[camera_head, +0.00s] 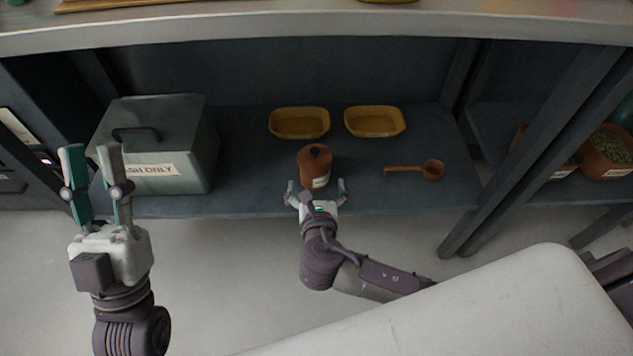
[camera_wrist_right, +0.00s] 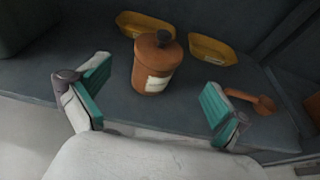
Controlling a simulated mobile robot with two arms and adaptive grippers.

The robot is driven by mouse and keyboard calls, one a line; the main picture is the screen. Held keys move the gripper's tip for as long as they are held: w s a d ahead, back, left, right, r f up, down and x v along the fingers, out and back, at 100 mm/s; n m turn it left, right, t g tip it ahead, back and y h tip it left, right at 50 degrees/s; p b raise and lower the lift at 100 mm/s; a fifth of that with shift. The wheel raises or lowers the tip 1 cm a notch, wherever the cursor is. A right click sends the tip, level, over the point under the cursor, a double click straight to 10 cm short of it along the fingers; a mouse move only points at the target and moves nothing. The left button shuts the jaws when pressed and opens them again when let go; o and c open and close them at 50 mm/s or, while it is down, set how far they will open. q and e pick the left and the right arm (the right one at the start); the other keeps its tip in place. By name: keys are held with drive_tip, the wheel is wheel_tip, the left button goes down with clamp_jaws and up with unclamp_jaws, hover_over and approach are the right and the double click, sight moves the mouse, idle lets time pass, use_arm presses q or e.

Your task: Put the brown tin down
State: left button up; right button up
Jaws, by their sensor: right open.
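The brown tin (camera_head: 314,166) stands upright on the dark lower shelf (camera_head: 250,180), with a dark knob on its lid and a pale label on its front. My right gripper (camera_head: 317,188) is open just in front of it, with nothing between its fingers. In the right wrist view the tin (camera_wrist_right: 155,68) stands beyond and between the spread fingertips (camera_wrist_right: 155,100), apart from both. My left gripper (camera_head: 92,155) is raised at the left, in front of the shelf, its two fingers apart and empty.
A grey-green box (camera_head: 190,130) with a handle stands left of the tin. Two yellow trays (camera_head: 299,123) (camera_head: 375,121) lie behind it. A brown scoop (camera_head: 415,170) lies to its right. Shelf posts (camera_head: 535,130) stand further right, and a worktop (camera_head: 300,28) runs above.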

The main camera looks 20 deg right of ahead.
drive_tip(key=s+a+r+m+t+y, duration=0.2)
drive_tip(key=a+r+m+y, duration=0.7)
drive_tip(key=a+m+y, duration=0.15)
use_arm(q)
drive_tip(key=shift+w+f, duration=0.25)
drive_tip(key=shift+w, duration=0.05)
use_arm(e)
drive_tip(key=s+d+r+m+t, duration=0.3)
drive_tip(key=r+m, duration=0.3)
drive_tip(key=r, duration=0.1)
drive_tip(key=s+d+r+m+t, duration=0.3)
drive_tip(key=r+m+t, duration=0.1)
drive_tip(key=r+m, duration=0.3)
drive_tip(key=s+d+r+m+t+y, duration=0.1)
drive_tip(key=s+d+r+m+t, duration=0.2)
drive_tip(key=r+m, duration=0.3)
wheel_tip(320, 180, up, 3)
drive_tip(key=shift+s+d+r+t, duration=0.15)
drive_tip(key=shift+s+d+t, duration=0.3)
drive_tip(key=shift+d, duration=0.1)
